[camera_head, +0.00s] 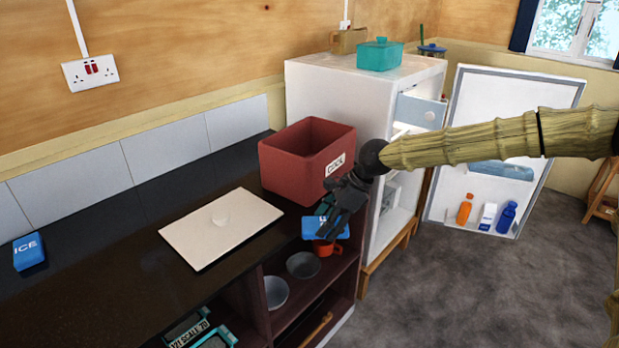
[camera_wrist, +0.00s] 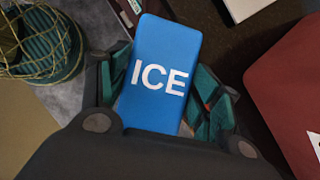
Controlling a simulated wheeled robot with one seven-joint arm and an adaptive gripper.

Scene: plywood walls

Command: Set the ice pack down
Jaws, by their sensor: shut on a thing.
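A blue ice pack (camera_wrist: 159,75) with white "ICE" lettering sits between the fingers of my gripper (camera_wrist: 163,100) in the wrist view. The fingers are shut on its two sides. A second blue ice pack (camera_head: 28,251) lies on the dark counter (camera_head: 110,275) at the far left.
Below are shelves with bowls (camera_head: 303,264) and an orange mug (camera_head: 328,249). An open white fridge (camera_head: 330,95) stands behind. The counter's left part is mostly clear.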

